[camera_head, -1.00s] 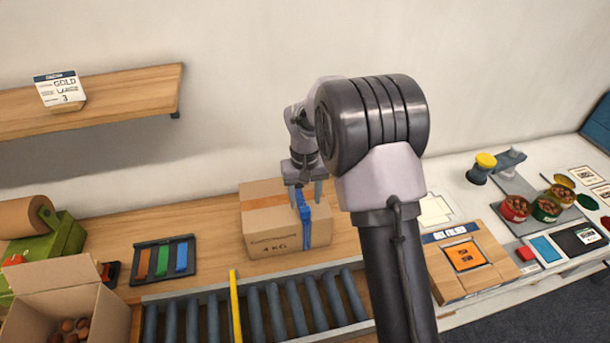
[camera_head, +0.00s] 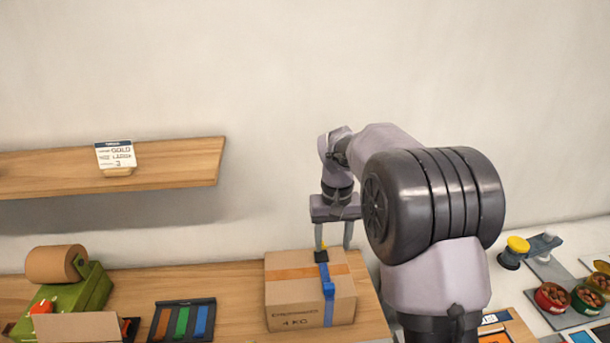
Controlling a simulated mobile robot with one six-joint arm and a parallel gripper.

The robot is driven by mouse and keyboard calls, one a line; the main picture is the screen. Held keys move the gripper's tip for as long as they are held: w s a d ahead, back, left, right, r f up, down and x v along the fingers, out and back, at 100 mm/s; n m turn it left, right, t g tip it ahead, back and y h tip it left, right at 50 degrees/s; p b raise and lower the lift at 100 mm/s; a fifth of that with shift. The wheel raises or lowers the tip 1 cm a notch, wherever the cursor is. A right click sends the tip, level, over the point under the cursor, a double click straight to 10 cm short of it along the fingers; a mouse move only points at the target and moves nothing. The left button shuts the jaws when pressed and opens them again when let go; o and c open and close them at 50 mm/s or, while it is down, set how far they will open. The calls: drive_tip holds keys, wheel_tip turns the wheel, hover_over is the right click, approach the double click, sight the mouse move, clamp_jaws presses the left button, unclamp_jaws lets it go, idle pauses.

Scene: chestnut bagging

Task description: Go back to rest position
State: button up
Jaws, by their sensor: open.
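My gripper (camera_head: 333,243) is open and points down above the back part of a closed cardboard box (camera_head: 290,302). Its fingers look empty.
A wooden shelf (camera_head: 200,165) with a label card (camera_head: 115,155) hangs at the left. A green tape dispenser (camera_head: 75,300) and a tray of coloured strips (camera_head: 183,320) stand on the bench. A yellow-topped tool (camera_head: 515,250) and chestnut bowls (camera_head: 552,297) are at right. The wall above is clear.

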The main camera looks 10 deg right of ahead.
drive_tip(key=s+a+r+m+t+y+b, duration=0.15)
drive_tip(key=s+b, duration=0.35)
drive_tip(key=s, duration=0.5)
drive_tip(key=s+a+r+m+t+b, duration=0.1)
drive_tip(key=s+r+t+b, duration=0.2)
drive_tip(key=s, duration=0.6)
drive_tip(key=s+a+f+m+t+b, duration=0.1)
drive_tip(key=s+f+b, duration=0.3)
drive_tip(key=s, duration=0.6)
wheel_tip(320, 180, down, 2)
drive_tip(key=shift+s+a+m, duration=0.2)
drive_tip(key=shift+s+m, duration=0.05)
drive_tip(key=shift+m, duration=0.1)
drive_tip(key=shift+y, duration=0.25)
